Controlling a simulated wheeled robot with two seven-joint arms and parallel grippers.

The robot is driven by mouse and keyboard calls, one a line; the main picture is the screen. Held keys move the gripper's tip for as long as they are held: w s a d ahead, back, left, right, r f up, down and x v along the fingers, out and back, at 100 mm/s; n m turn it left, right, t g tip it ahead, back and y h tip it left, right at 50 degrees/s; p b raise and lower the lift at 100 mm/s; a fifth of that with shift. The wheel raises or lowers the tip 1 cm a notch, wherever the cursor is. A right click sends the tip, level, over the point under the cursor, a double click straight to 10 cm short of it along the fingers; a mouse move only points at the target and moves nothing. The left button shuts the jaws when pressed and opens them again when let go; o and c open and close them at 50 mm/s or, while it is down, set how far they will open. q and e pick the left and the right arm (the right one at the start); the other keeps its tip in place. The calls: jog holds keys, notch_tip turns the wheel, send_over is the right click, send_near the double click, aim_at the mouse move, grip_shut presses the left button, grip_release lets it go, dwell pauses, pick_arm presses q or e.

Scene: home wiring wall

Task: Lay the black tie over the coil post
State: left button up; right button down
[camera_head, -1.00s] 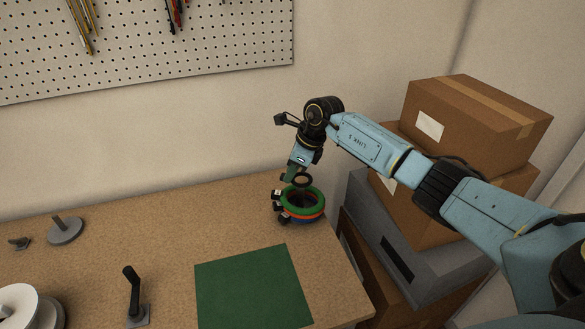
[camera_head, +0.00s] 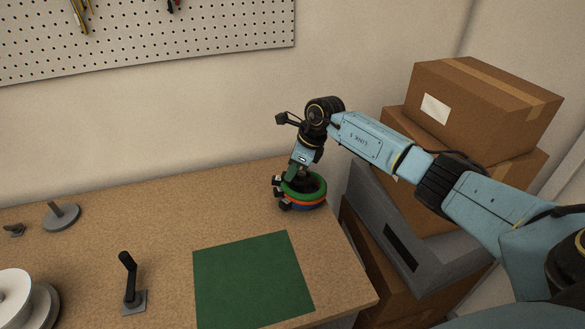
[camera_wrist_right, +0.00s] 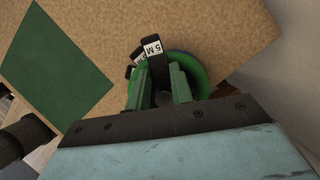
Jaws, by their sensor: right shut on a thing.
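A stack of coils (camera_head: 319,189), green over orange and blue with black tagged clips, sits at the table's back right corner. I cannot tell whether the tie is around the post. My left gripper is out of view.
A green mat (camera_head: 252,280) lies in front of the coils. A black upright handle (camera_head: 128,278), a grey disc with a peg (camera_head: 61,216) and a white spool (camera_head: 15,298) stand to the left. Cardboard boxes (camera_head: 485,100) are stacked right of the table.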

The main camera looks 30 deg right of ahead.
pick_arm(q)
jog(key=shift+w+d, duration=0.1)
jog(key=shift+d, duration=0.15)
pick_arm(e)
jog(key=c, duration=1.1)
grip_release()
jog(key=shift+c, duration=0.2)
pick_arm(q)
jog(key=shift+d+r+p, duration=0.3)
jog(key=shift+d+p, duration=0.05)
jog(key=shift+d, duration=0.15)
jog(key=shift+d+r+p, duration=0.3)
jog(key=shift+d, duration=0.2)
pick_arm(e)
jog(key=v, duration=1.3)
jog(key=shift+r, duration=0.2)
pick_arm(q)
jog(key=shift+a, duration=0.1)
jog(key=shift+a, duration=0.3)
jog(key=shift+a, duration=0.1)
